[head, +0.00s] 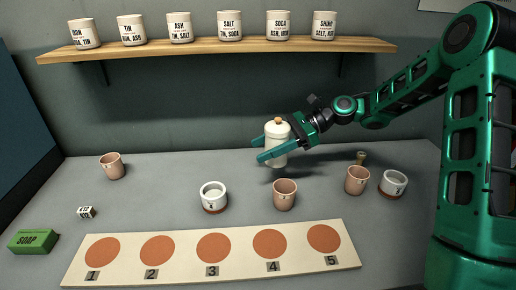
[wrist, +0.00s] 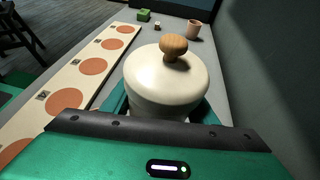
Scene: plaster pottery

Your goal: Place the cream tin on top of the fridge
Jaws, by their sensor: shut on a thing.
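The cream tin (head: 276,150) is a lidded cream container with a round wooden knob. My gripper (head: 262,149) is shut on its body, with green fingers on either side. The tin is upright, close to the back wall, and seems to be just above the grey counter. In the wrist view the tin (wrist: 165,80) fills the middle, knob up, between my fingers; its lower part is hidden. I cannot identify a fridge in either view.
Pink cups (head: 285,195) and white cups (head: 213,197) stand on the counter (head: 150,205). A numbered board (head: 190,264) lies in front. A wooden shelf (head: 215,48) with labelled jars hangs above. Green soap (head: 33,241) and a dark blue panel (head: 22,125) are at left.

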